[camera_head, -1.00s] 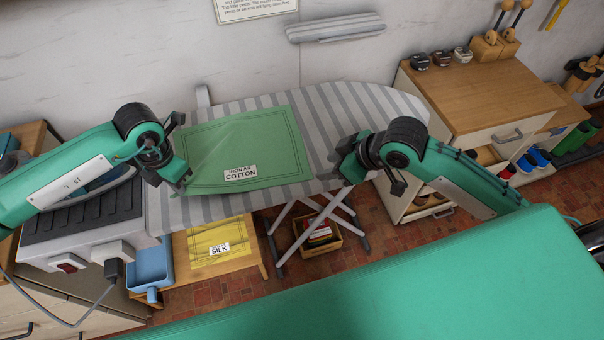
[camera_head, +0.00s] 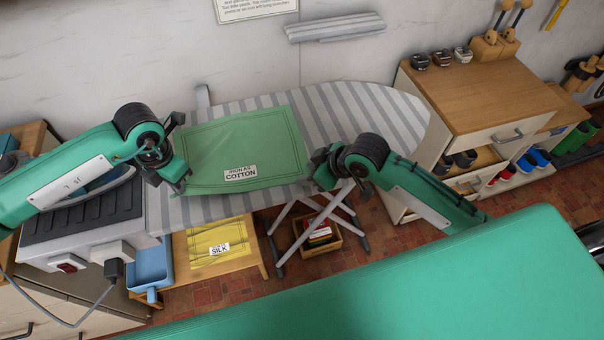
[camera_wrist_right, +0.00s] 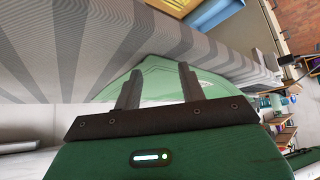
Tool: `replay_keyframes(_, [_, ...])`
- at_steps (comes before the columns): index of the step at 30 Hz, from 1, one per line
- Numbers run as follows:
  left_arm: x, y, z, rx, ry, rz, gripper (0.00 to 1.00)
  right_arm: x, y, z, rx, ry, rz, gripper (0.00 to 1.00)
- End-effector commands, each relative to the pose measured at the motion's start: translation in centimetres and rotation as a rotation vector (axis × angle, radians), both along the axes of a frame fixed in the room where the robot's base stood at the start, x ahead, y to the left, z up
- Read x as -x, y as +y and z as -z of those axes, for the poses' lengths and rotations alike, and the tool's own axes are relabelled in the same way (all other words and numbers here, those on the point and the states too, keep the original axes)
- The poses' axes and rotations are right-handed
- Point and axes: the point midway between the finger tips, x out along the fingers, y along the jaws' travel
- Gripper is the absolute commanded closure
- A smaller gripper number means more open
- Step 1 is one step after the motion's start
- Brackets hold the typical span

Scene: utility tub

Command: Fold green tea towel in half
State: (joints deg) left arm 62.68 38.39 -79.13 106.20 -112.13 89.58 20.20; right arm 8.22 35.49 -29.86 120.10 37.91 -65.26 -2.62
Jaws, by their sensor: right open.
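The green tea towel (camera_head: 245,140) lies spread flat on the striped ironing board, with a white "IRON AS COTTON" label (camera_head: 241,173) near its front edge. My left gripper (camera_head: 178,186) is at the towel's front left corner; its jaws are too small and hidden to tell whether they hold the cloth. My right gripper (camera_head: 316,180) is at the towel's front right corner. In the right wrist view my right gripper (camera_wrist_right: 159,78) is open, with part of the green towel (camera_wrist_right: 150,88) showing between and beyond its fingers. I cannot tell if they touch it.
The ironing board (camera_head: 375,110) is bare to the right of the towel. An iron station (camera_head: 85,220) stands at the left. A yellow "SILK" cloth (camera_head: 217,240) lies on a low wooden table. A wooden-topped cabinet (camera_head: 490,95) stands at the right.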

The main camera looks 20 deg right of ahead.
Motion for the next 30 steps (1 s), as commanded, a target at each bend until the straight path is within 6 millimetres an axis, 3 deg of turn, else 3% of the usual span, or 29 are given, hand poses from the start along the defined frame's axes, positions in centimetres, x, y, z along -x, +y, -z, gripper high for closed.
replay_keyframes(15, [0.00, 0.00, 0.01, 0.000, 0.000, 0.000, 1.00, -0.24, 0.26, 0.46, -0.001, 0.001, 0.000, 0.59])
replay_keyframes(27, [-0.01, -0.01, 0.01, 0.000, 0.000, 0.000, 1.00, -0.19, 0.26, 0.50, 0.000, 0.003, -0.001, 0.98])
replay_keyframes(30, [0.00, 0.00, 0.02, 0.000, 0.000, 0.000, 1.00, -0.17, 0.27, 0.51, 0.000, 0.003, -0.001, 1.00])
